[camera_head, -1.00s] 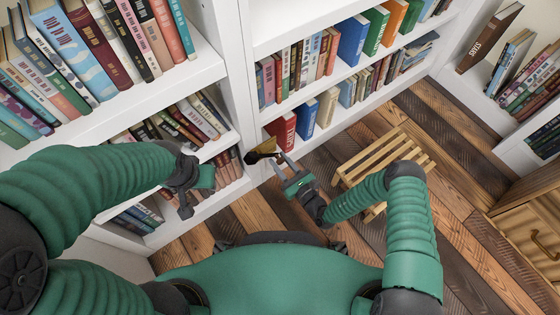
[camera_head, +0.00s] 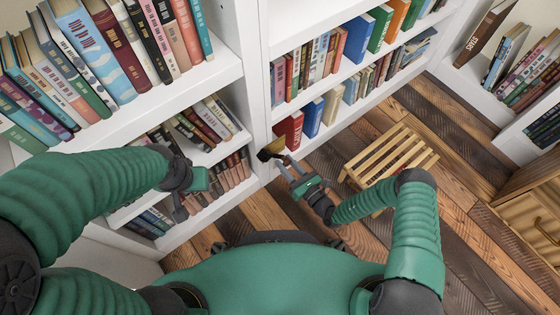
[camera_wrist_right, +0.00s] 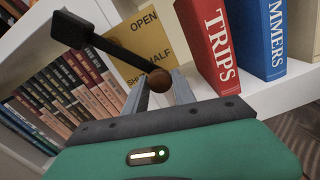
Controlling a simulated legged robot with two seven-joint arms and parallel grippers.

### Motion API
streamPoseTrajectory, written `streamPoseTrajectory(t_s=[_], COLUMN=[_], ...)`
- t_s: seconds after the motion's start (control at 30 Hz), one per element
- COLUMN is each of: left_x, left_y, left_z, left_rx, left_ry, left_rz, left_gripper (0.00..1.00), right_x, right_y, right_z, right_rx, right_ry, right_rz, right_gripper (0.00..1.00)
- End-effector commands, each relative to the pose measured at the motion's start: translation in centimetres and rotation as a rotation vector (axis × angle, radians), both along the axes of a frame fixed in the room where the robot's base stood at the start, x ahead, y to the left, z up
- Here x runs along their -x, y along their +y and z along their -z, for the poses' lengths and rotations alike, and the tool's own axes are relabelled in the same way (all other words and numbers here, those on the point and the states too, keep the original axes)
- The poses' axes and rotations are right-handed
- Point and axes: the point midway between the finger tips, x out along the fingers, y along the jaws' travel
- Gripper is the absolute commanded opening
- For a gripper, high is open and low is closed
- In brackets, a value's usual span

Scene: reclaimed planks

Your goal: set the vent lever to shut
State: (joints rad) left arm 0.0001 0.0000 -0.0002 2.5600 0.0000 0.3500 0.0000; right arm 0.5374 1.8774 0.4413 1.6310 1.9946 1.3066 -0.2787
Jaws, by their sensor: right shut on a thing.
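The vent lever (camera_wrist_right: 112,58) is a black bar running from a dark block at upper left to a round brown knob (camera_wrist_right: 160,79) in the right wrist view. Behind it is a yellow plate (camera_wrist_right: 128,38) marked OPEN and HALF, with a third word partly hidden behind the bar. The plate also shows small in the head view (camera_head: 270,149), beside the white shelf upright. My right gripper (camera_wrist_right: 160,88) is shut on the knob, a finger on each side. My left gripper (camera_head: 186,192) hangs by the left shelves, away from the lever; its jaw opening is unclear.
White bookshelves (camera_head: 257,80) full of books stand around the lever. A red book (camera_head: 289,129) and a blue book (camera_head: 313,117) stand close to the right of it. A slatted wooden stool (camera_head: 391,160) is on the plank floor near my right arm.

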Motion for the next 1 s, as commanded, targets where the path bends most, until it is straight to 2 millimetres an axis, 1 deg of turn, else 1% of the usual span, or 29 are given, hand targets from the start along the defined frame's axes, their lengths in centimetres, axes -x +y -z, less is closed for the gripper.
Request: streamPoseTrajectory(t_s=[0.07,0.3,0.5,0.7,1.0], left_x=[0.0,0.0,0.0,0.0,0.0], left_y=[0.0,0.0,0.0,0.0,0.0], left_z=[-0.3,-0.9,-1.2,-1.5,-1.6], left_rx=[0.0,0.0,0.0,0.0,0.0], left_ry=[0.0,0.0,0.0,0.0,0.0], left_rz=[0.0,0.001,0.0,0.0,0.0], left_gripper=[0.36,0.36,0.36,0.36,0.36], right_x=[0.3,1.2,1.8,2.3,2.5], right_y=[0.0,1.3,2.3,3.0,3.5], right_z=[0.0,0.5,0.6,0.7,0.6], right_rx=[-0.059,-0.231,-0.345,-0.424,-0.47], right_ry=[0.036,0.153,0.235,0.29,0.32], right_rz=[0.005,0.002,0.004,0.001,-0.001], right_gripper=[0.0,0.0,0.0,0.0,0.0])
